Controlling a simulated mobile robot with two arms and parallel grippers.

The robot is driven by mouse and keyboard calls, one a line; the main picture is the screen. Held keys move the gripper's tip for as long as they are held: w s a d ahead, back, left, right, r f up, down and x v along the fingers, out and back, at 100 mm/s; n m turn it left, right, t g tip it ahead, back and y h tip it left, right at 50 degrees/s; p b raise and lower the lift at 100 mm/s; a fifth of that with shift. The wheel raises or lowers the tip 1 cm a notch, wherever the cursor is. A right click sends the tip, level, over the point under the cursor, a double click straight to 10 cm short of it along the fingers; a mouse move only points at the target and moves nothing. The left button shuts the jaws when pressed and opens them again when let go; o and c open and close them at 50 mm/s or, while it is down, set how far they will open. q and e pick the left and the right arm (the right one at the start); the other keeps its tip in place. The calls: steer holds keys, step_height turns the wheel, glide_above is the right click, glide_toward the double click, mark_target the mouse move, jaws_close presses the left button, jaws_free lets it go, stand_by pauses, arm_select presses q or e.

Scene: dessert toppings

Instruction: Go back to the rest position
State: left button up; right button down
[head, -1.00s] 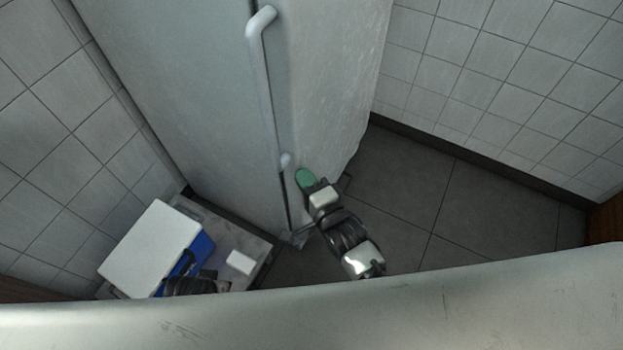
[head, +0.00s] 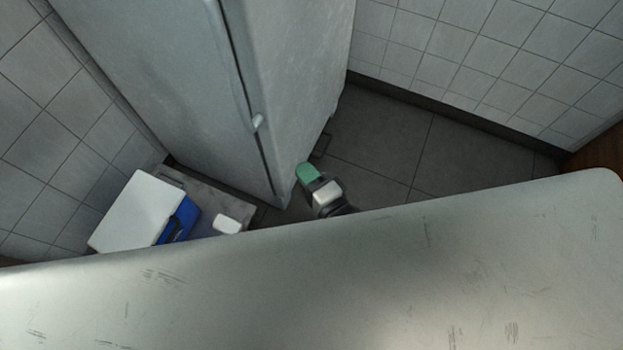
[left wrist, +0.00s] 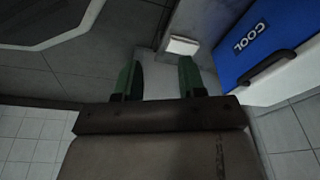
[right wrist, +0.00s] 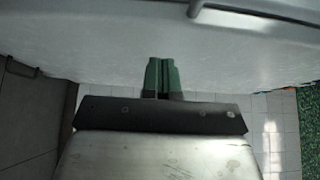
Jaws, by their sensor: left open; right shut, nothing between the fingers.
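My right gripper (head: 306,172) shows its green fingertips in the head view, beside the lower edge of a tall pale fridge-like cabinet (head: 310,70). Its arm is mostly hidden behind a pale metal surface. In the right wrist view its green fingers (right wrist: 162,76) are together with nothing between them, in front of a pale panel with a handle. My left gripper is out of the head view. In the left wrist view its two green fingers (left wrist: 160,80) are apart and empty, with a small white block (left wrist: 182,46) visible beyond them.
A blue cooler (head: 180,222) with a white lid stands at lower left on a grey slab (head: 228,194), next to the white block. A scratched metal surface (head: 330,270) fills the lower head view. Grey floor (head: 385,140) is clear at right; tiled walls enclose the corner.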

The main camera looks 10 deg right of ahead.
arm_select(q)
steer(key=shift+s+f, duration=0.25)
steer(key=shift+f, duration=0.15)
arm_select(e)
steer(key=shift+a+v, duration=0.25)
steer(key=shift+v, duration=1.1)
steer(key=s+d+f+n+g+h, duration=0.3)
steer(key=d+f+n+g, duration=0.2)
steer(key=f, duration=0.3)
steer(key=s+d+f+n+g+h, duration=0.2)
steer(key=s+d+f+n+g, duration=0.25)
steer(key=f, duration=0.45)
steer(key=s+d+f+n+g+h, duration=0.2)
steer(key=s+d+f+n+g, duration=0.2)
steer(key=s+d+n+g, duration=0.15)
arm_select(q)
steer(key=s+a+g+p, duration=0.1)
steer(key=s+a+p, duration=0.2)
steer(key=s+p, duration=1.3)
arm_select(e)
steer(key=s+d, duration=0.3)
steer(key=s, duration=1.2)
steer(key=shift+h, duration=0.3)
arm_select(q)
steer(key=shift+s+r, duration=0.1)
arm_select(e)
steer(key=shift+s+d+n, duration=0.1)
steer(key=shift+n, duration=0.2)
